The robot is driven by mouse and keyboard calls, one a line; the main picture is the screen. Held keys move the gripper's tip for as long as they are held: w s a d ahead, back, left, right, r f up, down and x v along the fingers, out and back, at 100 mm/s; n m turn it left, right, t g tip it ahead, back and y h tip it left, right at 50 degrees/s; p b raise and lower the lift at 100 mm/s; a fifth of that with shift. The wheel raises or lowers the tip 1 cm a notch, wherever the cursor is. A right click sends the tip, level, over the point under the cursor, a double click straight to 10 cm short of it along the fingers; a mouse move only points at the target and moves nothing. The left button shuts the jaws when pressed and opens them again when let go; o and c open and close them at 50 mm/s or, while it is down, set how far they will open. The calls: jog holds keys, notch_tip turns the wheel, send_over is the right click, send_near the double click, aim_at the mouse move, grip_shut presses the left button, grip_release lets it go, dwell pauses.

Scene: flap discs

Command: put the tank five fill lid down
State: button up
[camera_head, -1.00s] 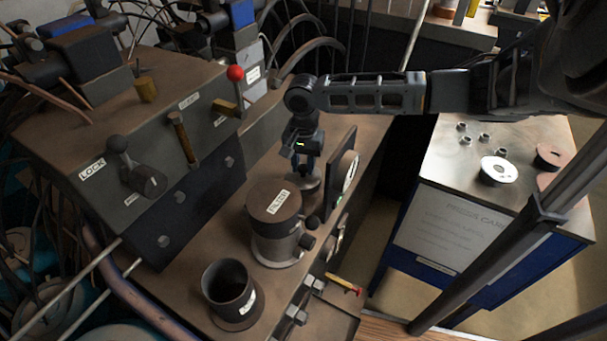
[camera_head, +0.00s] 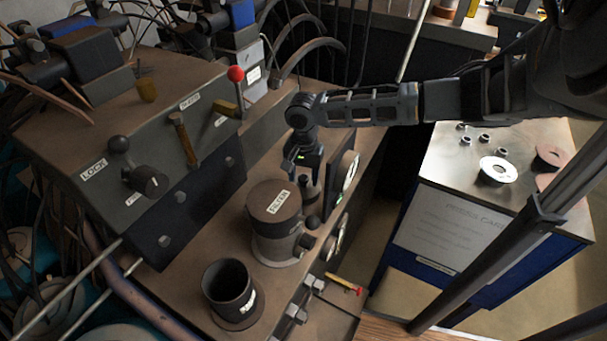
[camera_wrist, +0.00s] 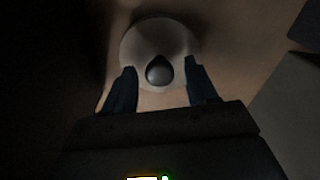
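A pale round disc (camera_wrist: 150,38) with a dark rounded knob (camera_wrist: 159,71) lies below my gripper (camera_wrist: 160,66) in the wrist view. My two fingers are apart, one on each side of the knob, with a gap showing on both sides. In the head view my gripper (camera_head: 304,168) points down behind the labelled canister, beside an upright dark panel. The knobbed piece there is mostly hidden by my gripper and the canister. I see no readable "tank five" mark, so I cannot tell for sure that this piece is the fill lid.
A capped canister (camera_head: 272,225) labelled "FILTER" stands just in front of my gripper. An open dark cup (camera_head: 230,288) stands nearer. The dark panel with a round gauge (camera_head: 351,170) is close on the right. A lever console (camera_head: 140,150) is left. A parts cart (camera_head: 455,165) stands right.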

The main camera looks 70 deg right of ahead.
aim_at(304, 177)
notch_tip(304, 177, up, 12)
jog(key=shift+r+b, duration=0.15)
jog(key=shift+b, duration=0.2)
dwell(0.4)
dwell(0.5)
